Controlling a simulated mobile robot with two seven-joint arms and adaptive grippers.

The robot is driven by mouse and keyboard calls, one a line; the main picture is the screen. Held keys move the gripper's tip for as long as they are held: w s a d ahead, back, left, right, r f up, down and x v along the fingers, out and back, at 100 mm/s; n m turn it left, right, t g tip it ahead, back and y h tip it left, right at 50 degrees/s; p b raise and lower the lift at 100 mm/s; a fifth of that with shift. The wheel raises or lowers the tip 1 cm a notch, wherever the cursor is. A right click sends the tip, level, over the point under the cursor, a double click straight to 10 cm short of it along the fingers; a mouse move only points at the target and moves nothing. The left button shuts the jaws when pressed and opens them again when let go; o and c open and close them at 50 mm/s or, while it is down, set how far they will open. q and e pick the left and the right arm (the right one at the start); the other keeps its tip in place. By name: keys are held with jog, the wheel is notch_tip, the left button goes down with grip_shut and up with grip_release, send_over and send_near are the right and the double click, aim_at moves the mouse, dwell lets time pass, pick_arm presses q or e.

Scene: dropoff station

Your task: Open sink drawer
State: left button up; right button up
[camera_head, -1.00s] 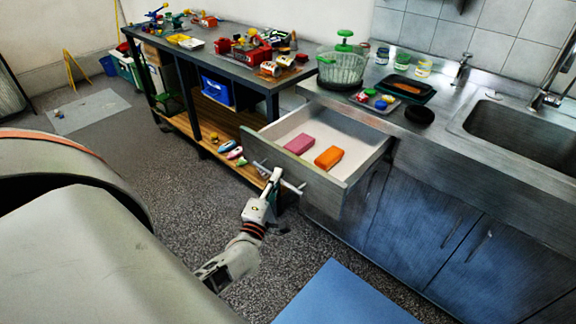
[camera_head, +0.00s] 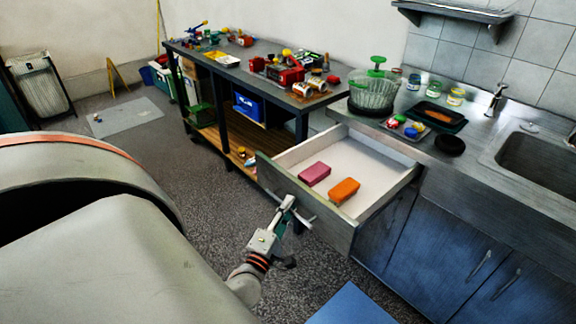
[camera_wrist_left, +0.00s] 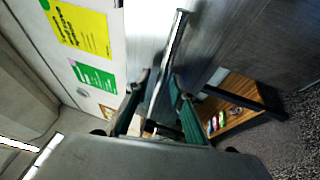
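The sink drawer (camera_head: 372,162) stands well open from the steel sink counter. A pink sponge-like block (camera_head: 314,173) and an orange one (camera_head: 344,190) lie in its white interior. A bar handle (camera_head: 302,217) runs along the drawer's front. My left gripper (camera_head: 287,203) is at this handle, in front of the drawer. In the left wrist view, the handle bar (camera_wrist_left: 169,58) passes between the two dark green fingers of my left gripper (camera_wrist_left: 159,82), which close in on it from both sides. My right gripper is not in view.
A workbench (camera_head: 221,62) with toys and tools stands behind and left of the drawer. The sink (camera_head: 535,160) is at right, above closed cabinet doors (camera_head: 440,245). A blue mat (camera_head: 350,304) lies on the floor in front. The grey floor at left is mostly clear.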

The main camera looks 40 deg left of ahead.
pick_arm(q)
jog(key=v, duration=1.2)
dwell(0.6)
jog(key=w+d+f+m+g+h, duration=0.1)
jog(key=d+f+m+h, duration=0.25)
jog(key=d+m, duration=0.45)
jog(key=d+f+m+g+h, duration=0.2)
jog(key=d+m+h, duration=0.3)
jog(key=d+m, duration=0.25)
jog(key=s+d+f+m+g, duration=0.4)
jog(key=f+m, duration=0.4)
jog(key=m, duration=0.3)
jog(key=shift+s+d+g, duration=0.35)
jog(key=shift+g, duration=0.35)
